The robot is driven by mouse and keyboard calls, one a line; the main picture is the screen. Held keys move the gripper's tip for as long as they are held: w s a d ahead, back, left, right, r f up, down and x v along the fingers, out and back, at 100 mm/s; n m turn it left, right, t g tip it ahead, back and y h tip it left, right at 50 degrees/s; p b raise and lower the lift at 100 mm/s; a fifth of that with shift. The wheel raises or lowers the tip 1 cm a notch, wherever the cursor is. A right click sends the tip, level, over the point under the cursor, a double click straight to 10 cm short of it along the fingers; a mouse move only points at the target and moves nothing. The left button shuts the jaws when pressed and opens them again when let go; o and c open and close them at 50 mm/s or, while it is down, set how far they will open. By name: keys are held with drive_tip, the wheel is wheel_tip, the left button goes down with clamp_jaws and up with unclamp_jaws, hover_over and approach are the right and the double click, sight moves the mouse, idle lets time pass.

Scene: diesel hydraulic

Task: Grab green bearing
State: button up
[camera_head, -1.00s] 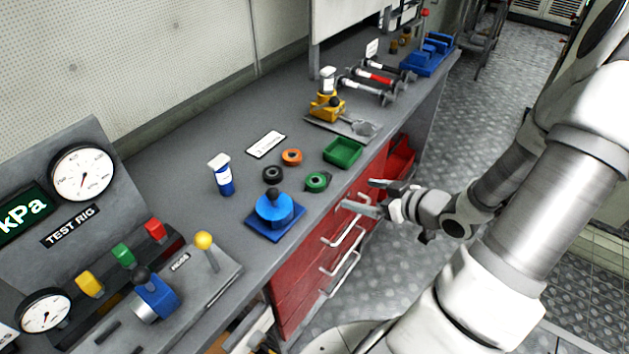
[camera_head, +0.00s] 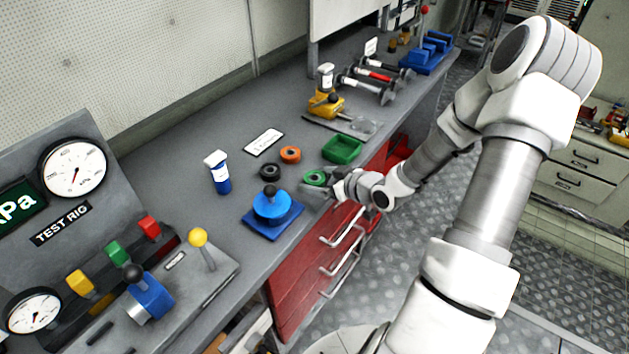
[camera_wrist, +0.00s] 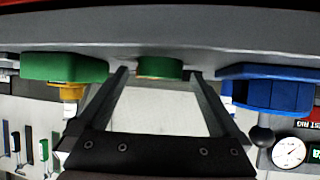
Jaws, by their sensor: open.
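The green bearing (camera_head: 315,178) is a small ring lying on the grey workbench near its front edge. In the wrist view the green bearing (camera_wrist: 160,67) shows edge-on, between and just beyond the tips of my open fingers. My gripper (camera_head: 318,191) is at the bench's front edge, right beside the bearing in the head view. In the wrist view my gripper (camera_wrist: 160,74) has its two fingers well apart with nothing held between them. Whether a finger touches the bearing cannot be told.
A green tray (camera_head: 343,149) is behind the bearing, and a blue round fixture (camera_head: 272,207) is in front-left. An orange ring (camera_head: 290,155) and a black ring (camera_head: 270,172) lie close by. A blue-and-white bottle (camera_head: 219,172) stands further left. Red drawers (camera_head: 300,265) with handles are below.

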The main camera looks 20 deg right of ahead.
drive_tip(key=shift+w+a+f, duration=0.1)
drive_tip(key=shift+w+f, duration=0.05)
drive_tip(key=shift+w, duration=0.15)
drive_tip(key=c, duration=1.5)
drive_tip(key=shift+o, duration=0.2)
